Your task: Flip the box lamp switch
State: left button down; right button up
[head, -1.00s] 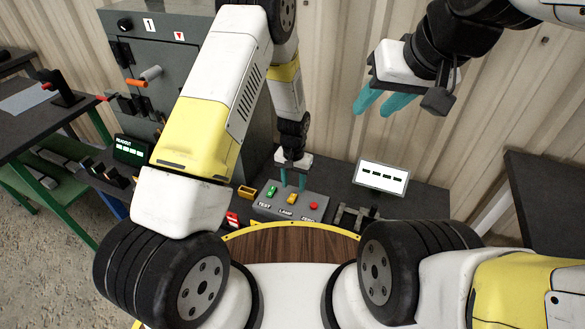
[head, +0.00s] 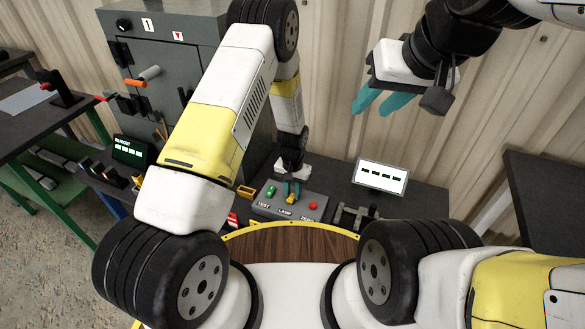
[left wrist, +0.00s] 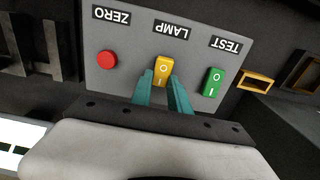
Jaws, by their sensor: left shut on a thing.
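The grey control box (head: 322,212) stands on the bench in the middle of the head view. It carries a green TEST switch (left wrist: 213,82), a yellow LAMP switch (left wrist: 163,69) and a red ZERO button (left wrist: 107,59). My left gripper (head: 292,191) is lowered onto the box. In the left wrist view its teal fingers (left wrist: 160,82) are on either side of the LAMP switch and shut on it. The fingers partly cover the switch in the head view. My right gripper (head: 372,107) hangs open and empty above the bench at the upper right.
A white display (head: 381,177) stands right of the box, with a dark fixture (head: 354,217) in front of it. A small yellow tray (head: 246,192) is left of the box. A dark readout (head: 131,151) and a tall grey cabinet (head: 160,60) stand further left.

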pick_arm(q)
jog(key=shift+s, duration=0.1)
jog(key=shift+s+a+t+h, duration=0.15)
jog(key=shift+s+t+h, duration=0.2)
jog(key=shift+t, duration=0.65)
jog(key=shift+s+a+r+t+h, duration=0.15)
jog(key=shift+t+h, duration=0.4)
jog(key=shift+t, duration=0.45)
jog(key=c, duration=1.2)
grip_release()
jog(key=shift+c, duration=0.2)
